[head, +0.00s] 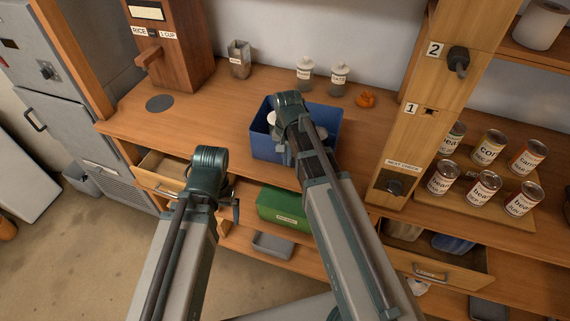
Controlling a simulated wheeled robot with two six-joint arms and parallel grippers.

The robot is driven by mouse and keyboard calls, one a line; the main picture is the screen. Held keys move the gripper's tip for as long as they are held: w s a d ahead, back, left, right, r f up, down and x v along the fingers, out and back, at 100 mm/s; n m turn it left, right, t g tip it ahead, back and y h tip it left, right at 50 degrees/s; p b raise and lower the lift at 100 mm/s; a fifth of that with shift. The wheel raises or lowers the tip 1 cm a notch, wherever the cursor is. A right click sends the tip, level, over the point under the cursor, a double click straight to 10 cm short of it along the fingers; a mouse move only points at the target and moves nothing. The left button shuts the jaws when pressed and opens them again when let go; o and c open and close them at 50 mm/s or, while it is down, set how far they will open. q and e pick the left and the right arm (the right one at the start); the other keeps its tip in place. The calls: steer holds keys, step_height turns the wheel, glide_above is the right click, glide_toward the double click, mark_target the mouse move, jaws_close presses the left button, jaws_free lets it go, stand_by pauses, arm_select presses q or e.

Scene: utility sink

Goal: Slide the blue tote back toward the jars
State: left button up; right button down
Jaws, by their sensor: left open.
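The blue tote (265,147) sits on the wooden counter near its front edge, with something white inside its left part. Two labelled jars, the left jar (305,73) and the right jar (339,79), stand behind the tote, with a strip of bare counter between. My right gripper (283,152) is at the tote, mostly hidden by its own wrist and arm; I cannot tell whether its fingers touch the tote or are open. My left gripper (234,206) is open and empty in front of the counter, left of the tote and apart from it.
An orange object (366,99) lies right of the jars. A small container (239,60) stands at the back left. A wooden post (420,125) and cans (484,186) are at the right. Open drawers (163,172) and a green box (283,205) are below the counter.

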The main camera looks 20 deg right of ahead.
steer(key=w+d, duration=0.2)
steer(key=w, duration=0.2)
steer(key=w+d, duration=0.3)
steer(key=w, duration=0.1)
steer(key=w+d, duration=0.2)
steer(key=w, duration=0.2)
steer(key=shift+d, duration=0.35)
steer(key=shift+s, duration=0.2)
steer(key=s+a, duration=0.2)
steer(key=s, duration=0.1)
steer(key=shift+s, duration=0.15)
arm_select(q)
step_height(320, 180, up, 10)
steer(key=a+p, duration=0.1)
steer(key=p, duration=0.9)
arm_select(e)
step_height(320, 180, up, 10)
arm_select(q)
steer(key=shift+a, duration=0.1)
arm_select(e)
steer(key=shift+a+f, duration=0.1)
